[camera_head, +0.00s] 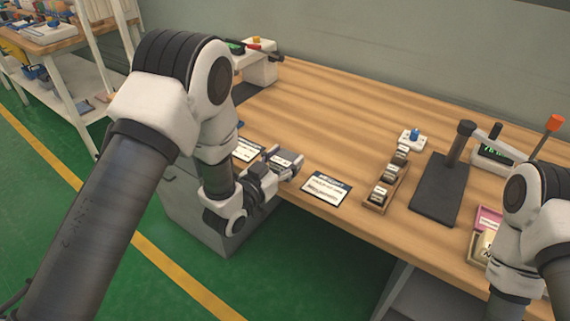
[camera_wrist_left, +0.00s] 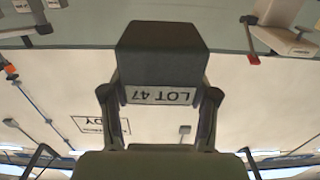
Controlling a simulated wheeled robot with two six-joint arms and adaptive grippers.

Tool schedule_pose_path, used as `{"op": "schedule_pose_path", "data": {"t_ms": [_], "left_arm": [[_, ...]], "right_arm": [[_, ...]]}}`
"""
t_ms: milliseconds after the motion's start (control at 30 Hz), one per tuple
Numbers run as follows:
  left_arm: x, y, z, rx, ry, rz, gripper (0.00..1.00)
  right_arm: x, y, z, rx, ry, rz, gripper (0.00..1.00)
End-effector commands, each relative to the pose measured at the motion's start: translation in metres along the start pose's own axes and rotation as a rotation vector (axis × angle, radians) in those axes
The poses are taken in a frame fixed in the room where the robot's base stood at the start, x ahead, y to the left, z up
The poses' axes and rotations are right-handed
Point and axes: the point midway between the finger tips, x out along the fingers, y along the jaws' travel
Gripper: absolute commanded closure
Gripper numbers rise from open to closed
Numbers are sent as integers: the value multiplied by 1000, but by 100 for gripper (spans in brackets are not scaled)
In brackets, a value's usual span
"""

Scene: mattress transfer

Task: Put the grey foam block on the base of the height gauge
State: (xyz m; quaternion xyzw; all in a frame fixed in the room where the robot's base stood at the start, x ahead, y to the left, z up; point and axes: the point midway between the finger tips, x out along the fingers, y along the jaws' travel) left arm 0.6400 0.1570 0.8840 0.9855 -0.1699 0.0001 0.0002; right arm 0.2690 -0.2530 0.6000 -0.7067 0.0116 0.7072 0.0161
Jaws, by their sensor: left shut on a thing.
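My left gripper (camera_head: 287,164) is near the front edge of the table in the head view. It is shut on the grey foam block (camera_wrist_left: 161,52), which has a white label reading LOT 47, upside down in the left wrist view. A finger lies along each side of the block. In the head view the block is small and partly hidden by the fingers. The height gauge stands to the right, with a flat dark base (camera_head: 437,192), a dark column (camera_head: 461,145) and a display (camera_head: 493,155). The base looks bare. My right gripper is out of view.
A printed card (camera_head: 326,189) lies right of my left gripper. A wooden holder (camera_head: 386,188) with several small blocks stands just left of the base. A blue-topped white item (camera_head: 413,139) is behind it. A pink item (camera_head: 488,220) lies near my right arm.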

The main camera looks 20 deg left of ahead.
Motion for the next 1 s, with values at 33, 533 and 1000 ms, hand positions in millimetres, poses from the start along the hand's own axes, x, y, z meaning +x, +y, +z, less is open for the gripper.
{"op": "schedule_pose_path", "data": {"t_ms": [33, 533, 1000], "left_arm": [[6, -4, 1, 0, 2, 0, 75], [24, -15, 34, 0, 0, 1, 75], [23, -15, 38, -1, -1, 1, 16]], "right_arm": [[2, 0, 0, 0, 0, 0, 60], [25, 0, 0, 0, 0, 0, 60], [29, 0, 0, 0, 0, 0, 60]]}}
